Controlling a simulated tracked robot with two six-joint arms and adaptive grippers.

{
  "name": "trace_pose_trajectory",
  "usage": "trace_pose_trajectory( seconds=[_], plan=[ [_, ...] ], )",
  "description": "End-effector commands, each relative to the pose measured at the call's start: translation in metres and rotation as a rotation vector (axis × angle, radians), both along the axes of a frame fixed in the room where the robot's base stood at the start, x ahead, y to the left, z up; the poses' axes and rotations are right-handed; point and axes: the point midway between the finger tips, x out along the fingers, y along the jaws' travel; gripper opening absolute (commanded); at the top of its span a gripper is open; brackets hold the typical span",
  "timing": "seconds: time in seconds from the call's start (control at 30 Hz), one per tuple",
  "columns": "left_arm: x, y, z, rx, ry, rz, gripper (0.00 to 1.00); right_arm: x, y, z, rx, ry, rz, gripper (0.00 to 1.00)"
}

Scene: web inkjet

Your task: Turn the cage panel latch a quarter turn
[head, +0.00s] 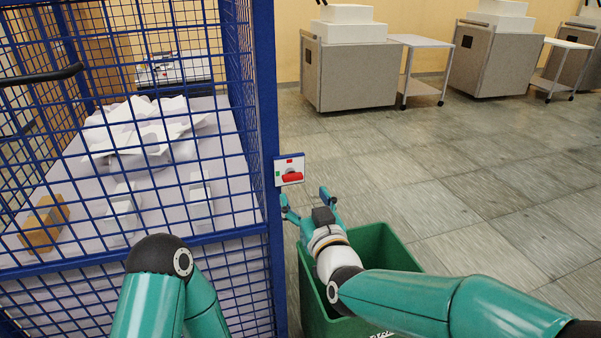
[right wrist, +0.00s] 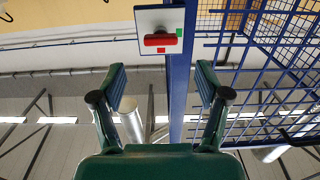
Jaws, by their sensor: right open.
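The latch is a red handle (head: 292,177) on a white plate (head: 283,165), fixed to the blue post of the cage panel. The handle lies about level, with a green mark to its left and a red mark above it. In the right wrist view the red handle (right wrist: 160,40) shows between the fingers and beyond their tips, with nothing in front of it. My right gripper (head: 305,195) is open and empty, just below and right of the plate, apart from the handle. My left arm shows at the bottom, but its gripper is out of view.
The blue mesh cage (head: 262,120) fills the left, with crumpled white sheets (head: 150,130) and a tan block (head: 44,222) inside. A green bin (head: 375,245) stands below my right arm. Grey cabinets (head: 350,75) and white carts stand far back. The tiled floor between is clear.

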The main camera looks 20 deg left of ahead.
Motion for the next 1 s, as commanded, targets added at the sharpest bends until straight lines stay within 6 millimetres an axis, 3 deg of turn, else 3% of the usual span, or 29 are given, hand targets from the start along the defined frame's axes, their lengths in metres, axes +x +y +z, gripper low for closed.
trace_pose_trajectory(
  seconds=[0.2,0.4,0.87,1.0],
  plan=[
    [0.0,0.0,0.021,0.0,0.0,0.0,0.0,0.036,0.025,0.003,-0.001,0.001,0.0,0.75],
    [0.0,0.0,0.029,0.0,0.0,0.0,0.0,0.057,0.038,0.001,-0.001,0.001,0.0,0.75],
    [0.0,0.0,0.031,0.0,0.0,0.0,0.0,0.065,0.044,0.0,-0.001,0.001,0.0,0.75],
    [0.0,0.0,0.031,0.0,0.0,0.0,0.0,0.065,0.043,0.0,-0.001,0.001,-0.001,0.55]
  ],
)
